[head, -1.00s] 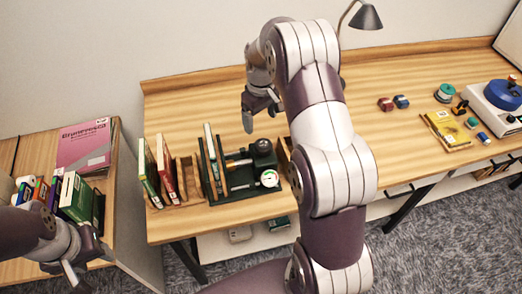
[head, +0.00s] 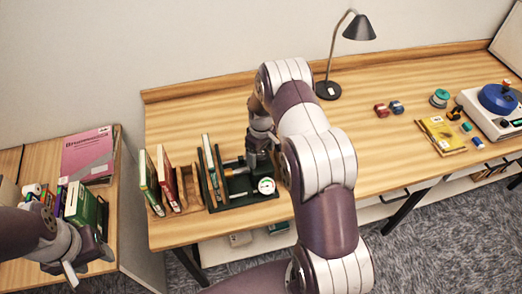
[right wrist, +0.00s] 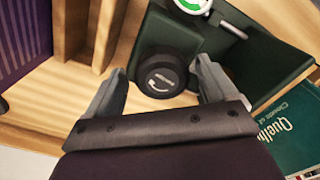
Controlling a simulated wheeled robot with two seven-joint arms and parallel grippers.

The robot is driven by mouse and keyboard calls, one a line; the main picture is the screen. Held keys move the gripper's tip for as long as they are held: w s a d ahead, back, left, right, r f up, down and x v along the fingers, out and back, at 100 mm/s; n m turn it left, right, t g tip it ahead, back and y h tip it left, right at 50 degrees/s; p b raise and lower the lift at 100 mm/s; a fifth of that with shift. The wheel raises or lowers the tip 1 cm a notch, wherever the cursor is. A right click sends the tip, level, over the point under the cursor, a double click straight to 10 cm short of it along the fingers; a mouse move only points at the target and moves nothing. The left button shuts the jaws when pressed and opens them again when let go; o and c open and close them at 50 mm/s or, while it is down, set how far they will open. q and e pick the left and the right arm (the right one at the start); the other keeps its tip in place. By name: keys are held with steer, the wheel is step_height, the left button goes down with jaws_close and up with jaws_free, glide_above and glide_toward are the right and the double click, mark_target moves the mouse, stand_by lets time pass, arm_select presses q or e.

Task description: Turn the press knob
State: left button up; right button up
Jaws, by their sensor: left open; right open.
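The press is a dark green device (head: 238,190) on the wooden desk, with books standing in its left part and a round white gauge (head: 266,186) at its front right. In the right wrist view its black round knob (right wrist: 162,76) sits between my right gripper's two fingers (right wrist: 160,88), which are open with a gap on each side. In the head view my right gripper (head: 262,150) is over the press's back right, and it and my arm hide the knob. My left gripper (head: 82,268) is open and empty at the lower left, near the side table.
A wooden book rack (head: 180,192) with books stands left of the press. A side table at left holds a pink book (head: 88,155) and other books. A black lamp (head: 328,88), spools, a yellow packet (head: 440,135) and a blue-topped machine (head: 498,98) are further right. The desk's middle is clear.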

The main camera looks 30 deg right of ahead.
steer(key=shift+a, duration=0.15)
steer(key=c, duration=1.1)
steer(key=shift+o, duration=0.2)
steer(key=shift+m+b, duration=0.65)
steer(key=shift+m, duration=0.25)
steer(key=m+b, duration=0.1)
steer(key=m, duration=0.1)
steer(key=shift+f+m, duration=0.1)
steer(key=shift+m, duration=0.2)
steer(key=m+b, duration=0.1)
steer(key=m, duration=0.2)
steer(key=shift+b, duration=0.4)
steer(key=shift+m+b, duration=0.4)
steer(key=shift+m, duration=1.3)
